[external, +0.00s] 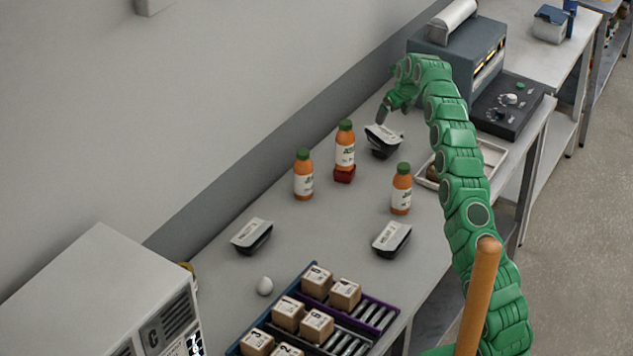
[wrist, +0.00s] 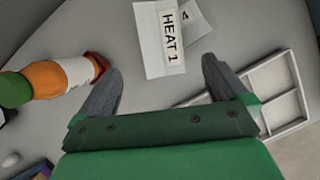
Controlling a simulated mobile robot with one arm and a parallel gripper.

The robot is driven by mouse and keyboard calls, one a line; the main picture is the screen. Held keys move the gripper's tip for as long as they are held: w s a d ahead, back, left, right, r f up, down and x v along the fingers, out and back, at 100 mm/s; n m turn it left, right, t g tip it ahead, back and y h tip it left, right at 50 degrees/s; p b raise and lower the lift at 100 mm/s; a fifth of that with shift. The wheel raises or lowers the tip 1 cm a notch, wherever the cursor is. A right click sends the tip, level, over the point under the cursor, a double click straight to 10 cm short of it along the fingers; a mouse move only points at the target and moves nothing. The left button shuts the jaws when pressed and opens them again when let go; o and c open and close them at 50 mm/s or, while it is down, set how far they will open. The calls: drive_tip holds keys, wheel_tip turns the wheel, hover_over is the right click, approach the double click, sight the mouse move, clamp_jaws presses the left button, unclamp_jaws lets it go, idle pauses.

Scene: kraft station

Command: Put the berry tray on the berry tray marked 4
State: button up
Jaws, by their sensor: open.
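A dark berry tray with a white top (external: 384,138) sits at the far part of the table, just below my gripper (external: 386,108). In the wrist view, a white top labelled "HEAT 1" (wrist: 165,42) lies between and beyond my fingertips. A second white piece marked "4" (wrist: 188,17) shows partly from behind it, at an angle; most of it is hidden. The two overlap, and the lower one's body cannot be made out. My gripper (wrist: 163,75) is open, with nothing between its fingers. Two other berry trays (external: 252,235) (external: 391,238) stand apart nearer the front.
An orange bottle on a red block (external: 344,174) stands close left of my gripper; two more bottles (external: 304,175) (external: 401,189) stand nearby. A white divided tray (external: 489,155) lies right. A crate of boxes (external: 385,311), an egg (external: 265,286) and an oven-like machine (external: 465,65) are around.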

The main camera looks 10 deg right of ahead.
drive_tip(key=s+a+r+n+g, duration=0.1)
drive_tip(key=s+r+n, duration=0.3)
drive_tip(key=s, duration=0.6)
drive_tip(key=s+a+r+n+g, duration=0.1)
drive_tip(key=s+r+n, duration=0.1)
drive_tip(key=s+n, duration=0.65)
drive_tip(key=s+a+r+n+g, duration=0.1)
drive_tip(key=s+r+n, duration=0.3)
drive_tip(key=s, duration=0.7)
drive_tip(key=s+d+f+n+g, duration=0.1)
drive_tip(key=s+n, duration=0.4)
drive_tip(key=s, duration=0.8)
drive_tip(key=s+d+f+n+g+h, duration=0.1)
drive_tip(key=s+d+f+n, duration=0.2)
drive_tip(key=s, duration=1.1)
drive_tip(key=s+d+f+n, duration=0.2)
drive_tip(key=s+n, duration=0.5)
drive_tip(key=s, duration=0.7)
drive_tip(key=shift+d+f+g+h, duration=0.2)
drive_tip(key=shift+f+g+h, duration=0.2)
drive_tip(key=shift+f, duration=0.5)
